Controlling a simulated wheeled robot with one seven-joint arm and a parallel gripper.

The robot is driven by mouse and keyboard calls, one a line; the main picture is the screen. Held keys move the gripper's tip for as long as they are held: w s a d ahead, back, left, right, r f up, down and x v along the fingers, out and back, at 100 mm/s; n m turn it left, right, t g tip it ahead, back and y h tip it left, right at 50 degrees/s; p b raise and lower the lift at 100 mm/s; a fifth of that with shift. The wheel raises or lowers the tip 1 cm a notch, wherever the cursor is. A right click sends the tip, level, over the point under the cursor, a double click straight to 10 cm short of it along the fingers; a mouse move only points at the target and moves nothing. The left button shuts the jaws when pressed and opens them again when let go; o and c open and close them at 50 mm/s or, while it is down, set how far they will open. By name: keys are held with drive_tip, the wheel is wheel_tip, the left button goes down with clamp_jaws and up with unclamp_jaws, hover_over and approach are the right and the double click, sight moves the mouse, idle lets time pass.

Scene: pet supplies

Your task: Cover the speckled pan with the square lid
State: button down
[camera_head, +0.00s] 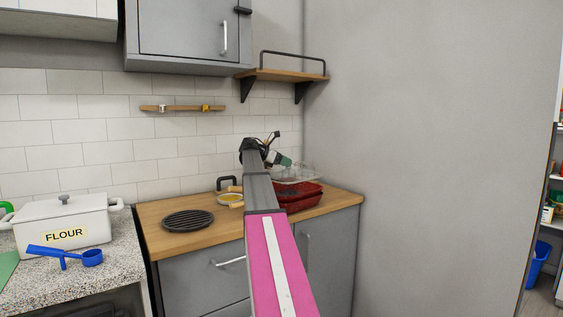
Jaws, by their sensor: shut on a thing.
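The speckled pan (304,198) is red with dark specks and stands on the wooden counter to the right of my arm. My arm hides its left part. A clear, glass-like square lid (299,173) shows just above the pan, at its back side. It looks apart from the rim, but the exact gap is hard to judge. My gripper (284,161) is above the pan at the lid's upper left and is shut on the lid. The fingertips are small and partly hidden.
A round black trivet (187,220) lies on the wooden counter (160,238) at the left. A small yellowish dish (230,198) is close to my arm's left. A white FLOUR pot (62,222) and blue scoop (66,256) are further left. A shelf (282,75) hangs above.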

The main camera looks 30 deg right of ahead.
sight(281, 168)
drive_tip(key=shift+f, duration=2.05)
drive_tip(key=shift+f, duration=0.5)
idle(1.2)
drive_tip(key=shift+c, duration=1.7)
unclamp_jaws()
drive_tip(key=v, duration=1)
drive_tip(key=shift+w+a, duration=0.1)
drive_tip(key=shift+a, duration=0.25)
drive_tip(key=shift+r, duration=0.1)
